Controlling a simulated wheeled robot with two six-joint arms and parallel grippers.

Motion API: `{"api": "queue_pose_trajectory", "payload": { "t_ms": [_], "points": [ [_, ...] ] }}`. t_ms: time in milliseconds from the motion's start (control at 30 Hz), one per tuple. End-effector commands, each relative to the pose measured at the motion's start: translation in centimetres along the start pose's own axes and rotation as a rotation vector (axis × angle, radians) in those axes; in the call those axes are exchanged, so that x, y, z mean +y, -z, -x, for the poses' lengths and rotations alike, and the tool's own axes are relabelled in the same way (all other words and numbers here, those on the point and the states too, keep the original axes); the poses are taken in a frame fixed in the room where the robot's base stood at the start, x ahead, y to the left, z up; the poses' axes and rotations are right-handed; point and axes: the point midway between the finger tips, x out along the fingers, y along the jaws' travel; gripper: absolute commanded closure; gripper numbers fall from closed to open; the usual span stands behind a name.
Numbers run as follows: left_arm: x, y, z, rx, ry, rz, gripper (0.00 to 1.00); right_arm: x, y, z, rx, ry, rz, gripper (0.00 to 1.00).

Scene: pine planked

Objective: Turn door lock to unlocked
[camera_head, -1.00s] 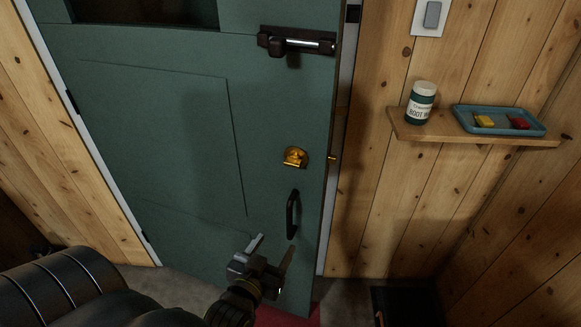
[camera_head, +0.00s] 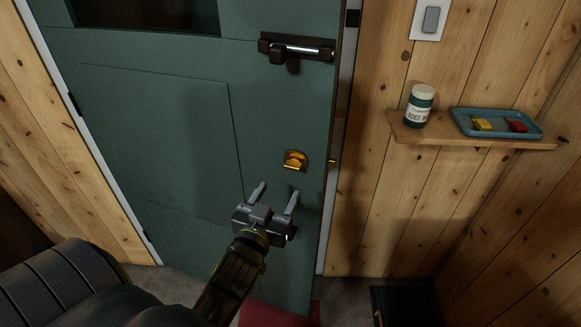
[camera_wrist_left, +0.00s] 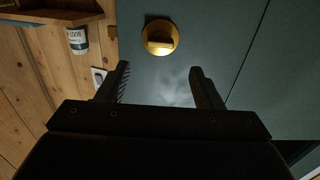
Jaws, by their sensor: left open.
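The brass door lock (camera_head: 295,160) is a round plate with a thumb-turn on the green door (camera_head: 180,130), near its right edge. The thumb-turn looks roughly horizontal in the head view. My left gripper (camera_head: 274,194) is open and empty, just below the lock, with its fingers pointing up toward it. In the left wrist view the lock (camera_wrist_left: 160,37) sits beyond and between the open fingertips (camera_wrist_left: 159,70), apart from them. The gripper hides the black door handle in the head view. My right gripper is not in view.
A black slide bolt (camera_head: 297,47) is higher on the door. To the right, a wooden shelf (camera_head: 470,139) holds a jar (camera_head: 419,106) and a blue tray (camera_head: 462,128) with a yellow and a red item. A light switch (camera_head: 430,18) is above.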

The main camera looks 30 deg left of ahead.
Motion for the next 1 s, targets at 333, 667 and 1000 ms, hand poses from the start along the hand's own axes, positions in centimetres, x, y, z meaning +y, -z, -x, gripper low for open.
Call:
{"api": "queue_pose_trajectory", "payload": {
  "t_ms": [333,667,1000],
  "points": [
    [0.0,0.3,-6.5,0.002,0.000,-0.003,0.40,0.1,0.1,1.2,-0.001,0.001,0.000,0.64],
    [0.0,0.1,-9.3,0.000,0.001,0.000,0.40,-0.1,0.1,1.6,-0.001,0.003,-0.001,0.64],
    [0.0,0.0,-9.4,0.000,0.001,0.000,0.48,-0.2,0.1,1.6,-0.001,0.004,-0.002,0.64]
  ]
}}
